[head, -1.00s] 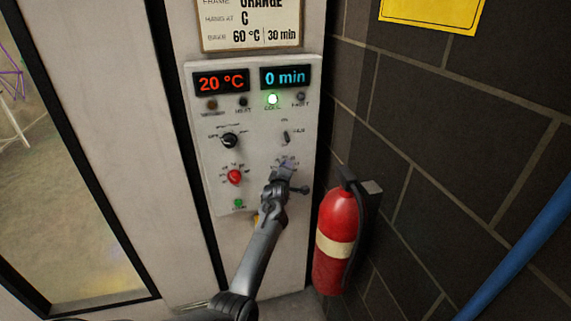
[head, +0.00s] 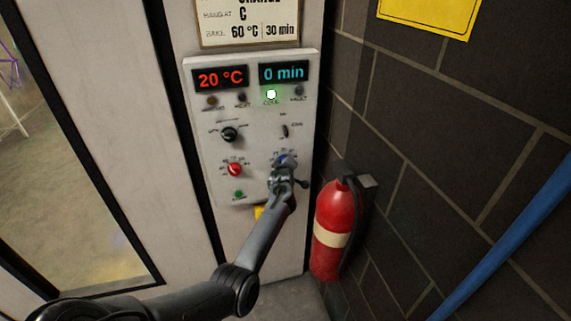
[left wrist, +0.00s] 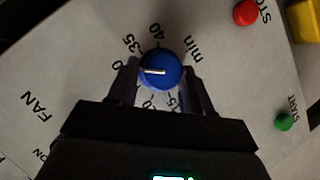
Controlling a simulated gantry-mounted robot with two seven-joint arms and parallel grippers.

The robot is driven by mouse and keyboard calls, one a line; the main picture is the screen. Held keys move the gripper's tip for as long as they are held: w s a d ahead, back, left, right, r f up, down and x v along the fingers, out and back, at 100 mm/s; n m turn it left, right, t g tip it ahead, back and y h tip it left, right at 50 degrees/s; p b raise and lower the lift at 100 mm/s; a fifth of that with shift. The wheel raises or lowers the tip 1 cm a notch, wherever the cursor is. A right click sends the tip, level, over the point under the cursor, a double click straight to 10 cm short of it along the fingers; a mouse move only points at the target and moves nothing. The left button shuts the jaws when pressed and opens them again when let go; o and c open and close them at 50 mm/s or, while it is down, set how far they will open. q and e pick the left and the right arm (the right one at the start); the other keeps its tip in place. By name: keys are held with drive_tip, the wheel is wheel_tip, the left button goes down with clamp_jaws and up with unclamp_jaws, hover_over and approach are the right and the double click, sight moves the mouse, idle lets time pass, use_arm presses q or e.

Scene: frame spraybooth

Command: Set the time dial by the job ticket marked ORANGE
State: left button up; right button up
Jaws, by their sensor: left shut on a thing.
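The job ticket (head: 248,22) above the panel reads C at "hang at" and bake 60 °C, 30 min; its top line is cut off. The control panel (head: 259,148) shows a red 20 °C display (head: 220,79) and a blue 0 min display (head: 284,73). The blue time dial (head: 284,159) is partly hidden by my left gripper (head: 283,170). In the left wrist view, the left gripper (left wrist: 161,70) is shut on the time dial (left wrist: 161,73), one finger on each side. The dial's white pointer line points toward the 0 mark. My right gripper is out of view.
A red temperature dial (head: 234,170), a black knob (head: 229,134) and a fan switch (head: 285,131) sit nearby. A fire extinguisher (head: 334,230) hangs right.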

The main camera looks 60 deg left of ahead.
use_arm(q)
drive_tip(key=shift+s+f, duration=0.2)
drive_tip(key=shift+f, duration=0.25)
drive_tip(key=o, duration=0.9)
drive_tip(key=shift+o, duration=0.3)
drive_tip(key=shift+r, duration=0.25)
